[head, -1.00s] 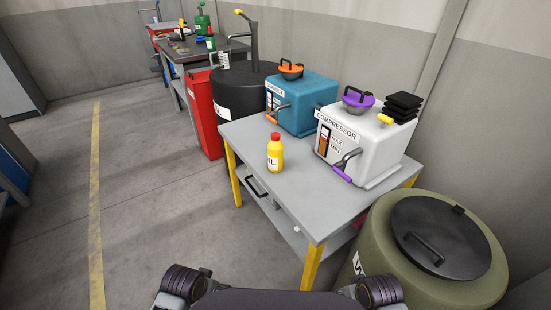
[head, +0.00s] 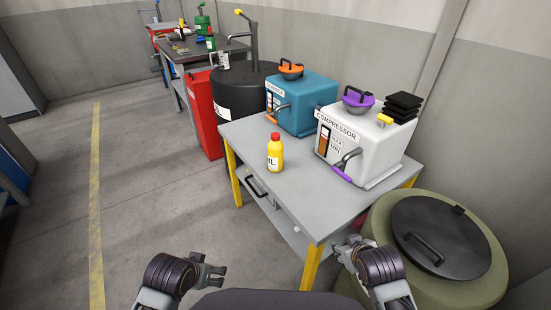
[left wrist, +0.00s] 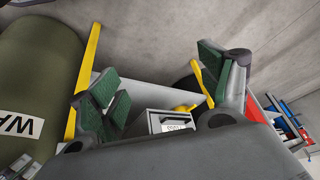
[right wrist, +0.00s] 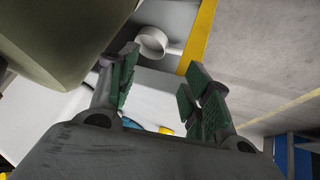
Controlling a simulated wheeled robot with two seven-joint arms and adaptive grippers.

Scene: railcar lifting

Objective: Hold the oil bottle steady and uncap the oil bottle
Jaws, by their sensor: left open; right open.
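The yellow oil bottle (head: 275,156) with a red cap (head: 275,136) stands upright on the grey table (head: 300,205), left of the compressors. My left gripper (head: 217,276) is open and empty in front of the table, low and left of its near yellow leg. Its spread green-padded fingers show in the left wrist view (left wrist: 160,95). My right gripper (head: 345,251) is near the table's front right corner, beside the green barrel. Its fingers are open and empty in the right wrist view (right wrist: 160,90). Neither gripper touches the bottle.
An olive barrel (head: 400,215) with a dark lid is close on the right. A red bin (head: 203,115) and black drum (head: 240,100) stand behind. The floor at left is clear.

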